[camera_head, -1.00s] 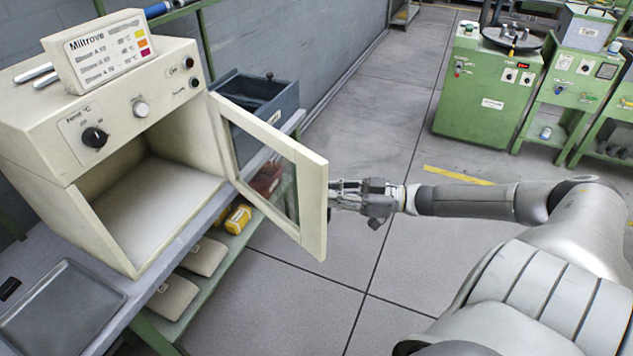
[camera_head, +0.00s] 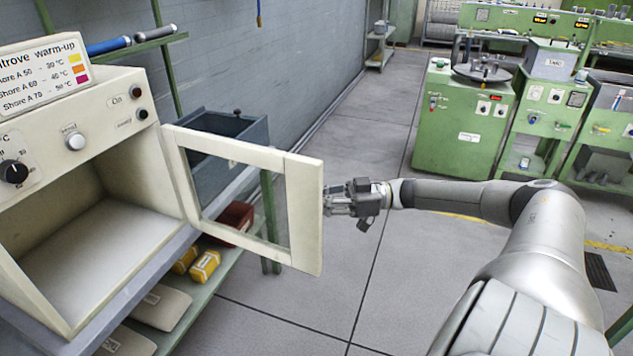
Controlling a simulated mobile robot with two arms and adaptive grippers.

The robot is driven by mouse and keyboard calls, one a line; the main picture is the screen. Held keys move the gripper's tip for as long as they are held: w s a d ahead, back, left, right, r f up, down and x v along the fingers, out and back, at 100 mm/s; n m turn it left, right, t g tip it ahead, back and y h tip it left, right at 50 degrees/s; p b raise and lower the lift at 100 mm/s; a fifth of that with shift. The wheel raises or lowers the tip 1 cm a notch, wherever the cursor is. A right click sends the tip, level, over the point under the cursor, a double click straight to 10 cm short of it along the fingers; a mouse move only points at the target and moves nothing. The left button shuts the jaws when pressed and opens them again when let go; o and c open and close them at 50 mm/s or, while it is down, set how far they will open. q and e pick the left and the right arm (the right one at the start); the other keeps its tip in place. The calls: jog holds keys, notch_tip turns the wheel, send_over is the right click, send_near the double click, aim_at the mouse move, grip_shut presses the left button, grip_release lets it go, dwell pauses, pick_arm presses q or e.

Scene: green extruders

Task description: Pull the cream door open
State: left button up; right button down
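The cream door (camera_head: 303,214) has a cream frame around a clear window and stands swung wide open on the right side of the cream warm-up oven (camera_head: 140,170). The oven's chamber is open to view and looks empty. My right gripper (camera_head: 328,198) is at the door's outer free edge, its arm coming from the right. Its fingertips are at or behind the edge, partly hidden, so I cannot tell whether they grip the door. My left gripper is not in view.
The oven stands on a grey bench; a shelf below holds yellow items (camera_head: 205,266) and pale packs (camera_head: 160,307). A blue-grey bin (camera_head: 215,125) is behind the door. Green machines (camera_head: 462,130) stand at the back right. The floor between is clear.

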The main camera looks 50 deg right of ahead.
jog(key=shift+w+r, duration=0.2)
jog(key=shift+r, duration=0.45)
jog(key=c, duration=1.6)
grip_release()
jog(key=shift+o, duration=0.6)
jog(key=shift+w+a, duration=0.1)
jog(key=shift+w, duration=0.05)
jog(key=f+v, duration=0.1)
jog(key=v, duration=1.1)
